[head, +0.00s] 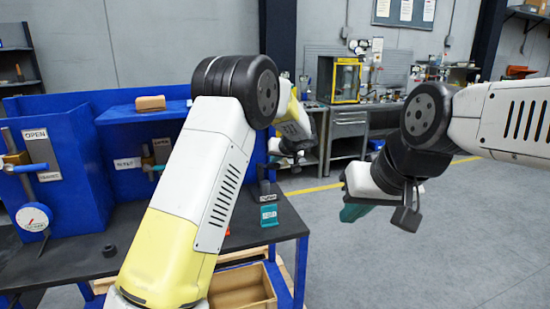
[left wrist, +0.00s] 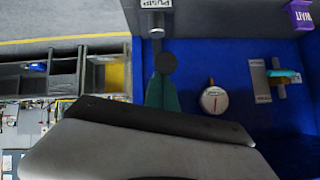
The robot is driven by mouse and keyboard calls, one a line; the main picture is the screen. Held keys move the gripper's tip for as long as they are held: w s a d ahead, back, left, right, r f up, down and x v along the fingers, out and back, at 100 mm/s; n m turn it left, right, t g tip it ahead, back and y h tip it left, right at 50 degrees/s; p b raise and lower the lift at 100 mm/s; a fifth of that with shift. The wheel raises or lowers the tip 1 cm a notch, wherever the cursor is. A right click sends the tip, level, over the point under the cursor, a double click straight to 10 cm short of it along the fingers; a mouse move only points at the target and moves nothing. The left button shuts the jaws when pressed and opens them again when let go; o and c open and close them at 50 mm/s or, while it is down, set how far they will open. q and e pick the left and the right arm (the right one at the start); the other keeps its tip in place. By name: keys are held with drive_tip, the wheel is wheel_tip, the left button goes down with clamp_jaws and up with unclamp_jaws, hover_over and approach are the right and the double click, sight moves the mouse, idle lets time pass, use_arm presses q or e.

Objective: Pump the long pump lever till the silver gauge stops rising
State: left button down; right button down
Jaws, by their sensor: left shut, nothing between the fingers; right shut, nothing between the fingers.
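In the left wrist view a PUMP label (left wrist: 156,4) sits at the top edge, with a grey shaft (left wrist: 157,30) below it and a dark round knob (left wrist: 167,63) at its end. My left gripper (left wrist: 162,85) has teal fingers, shut and empty, close to the knob in the picture; I cannot tell if they touch. A round gauge (left wrist: 214,100) with a white face and red needle is right of the fingers. In the head view my left gripper (head: 280,148) is small and partly hidden. My right gripper (head: 352,210) is shut and empty over open floor.
A blue bench panel (head: 75,150) carries an OPEN plate (head: 36,134) beside a blue-handled valve, and a white dial (head: 33,217). A black ring (head: 109,251) lies on the dark bench top. The floor at right is clear.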

use_arm(q)
drive_tip(key=s+d+f, duration=0.1)
drive_tip(key=s+f, duration=0.2)
drive_tip(key=f, duration=0.9)
drive_tip(key=shift+s, duration=0.4)
drive_tip(key=shift+f, duration=0.1)
wheel_tip(320, 180, up, 6)
drive_tip(key=d, duration=0.2)
drive_tip(key=s+d+r, duration=0.1)
drive_tip(key=s+d, duration=0.2)
drive_tip(key=s, duration=0.5)
drive_tip(key=shift+s+d+r, duration=0.15)
drive_tip(key=shift+s+r, duration=0.05)
drive_tip(key=shift+r, duration=0.1)
